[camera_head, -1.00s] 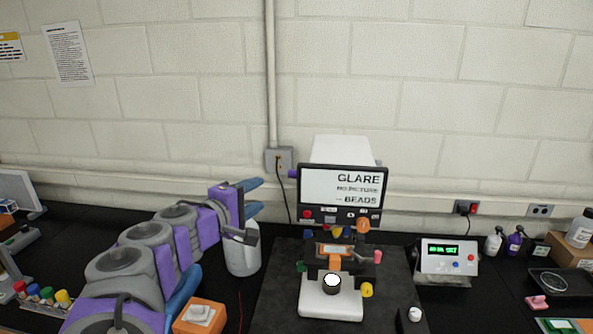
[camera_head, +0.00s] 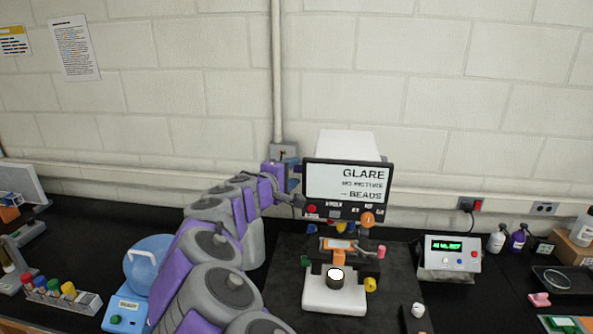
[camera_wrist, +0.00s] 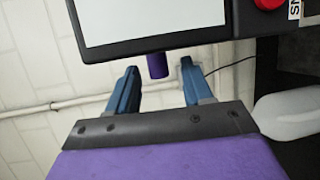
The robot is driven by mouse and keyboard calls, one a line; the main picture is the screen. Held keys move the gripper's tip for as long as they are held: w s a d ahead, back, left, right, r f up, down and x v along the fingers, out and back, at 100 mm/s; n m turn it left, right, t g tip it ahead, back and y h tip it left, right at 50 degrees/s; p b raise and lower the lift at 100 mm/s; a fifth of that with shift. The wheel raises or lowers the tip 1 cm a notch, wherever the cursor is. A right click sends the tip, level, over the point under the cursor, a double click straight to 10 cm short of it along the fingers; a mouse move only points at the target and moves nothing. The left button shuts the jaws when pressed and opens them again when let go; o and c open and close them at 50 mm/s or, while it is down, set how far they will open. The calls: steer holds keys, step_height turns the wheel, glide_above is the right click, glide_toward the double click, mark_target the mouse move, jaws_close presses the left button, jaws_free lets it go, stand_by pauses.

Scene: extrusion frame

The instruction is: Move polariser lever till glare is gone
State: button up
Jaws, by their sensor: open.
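The screen (camera_head: 346,184) above the microscope (camera_head: 334,295) reads "GLARE", "NO PICTURE" and "BEADS". In the wrist view the screen (camera_wrist: 150,15) shows a white area inside a dark frame. A short purple peg (camera_wrist: 158,66), which looks like the polariser lever, sticks out from the frame's edge. My gripper (camera_wrist: 160,72) is open, with one blue finger on each side of the peg's line. The peg's end is around the fingertips, and I see no contact. In the head view my gripper (camera_head: 293,178) is at the screen's left edge, and the lever is hard to make out.
A white bottle (camera_head: 256,245) stands partly behind my arm; it also shows in the wrist view (camera_wrist: 290,112). A controller box (camera_head: 449,255) is to the right. A blue dome (camera_head: 149,264) and a tube rack (camera_head: 60,297) are to the left.

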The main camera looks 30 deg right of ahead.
mark_target(297, 171)
steer(key=shift+s+d+x, duration=0.1)
steer(key=shift+s+x, duration=0.05)
steer(key=shift+x, duration=0.8)
steer(key=shift+s+d+x, duration=0.15)
steer(key=shift+s+x, duration=0.05)
steer(key=shift+x, duration=0.8)
steer(key=shift+a, duration=0.25)
steer(key=shift+a+r, duration=0.1)
steer(key=shift+a, duration=0.35)
steer(key=c, duration=0.5)
steer(key=shift+s+d, duration=0.1)
steer(key=shift+d, duration=0.1)
jaws_close()
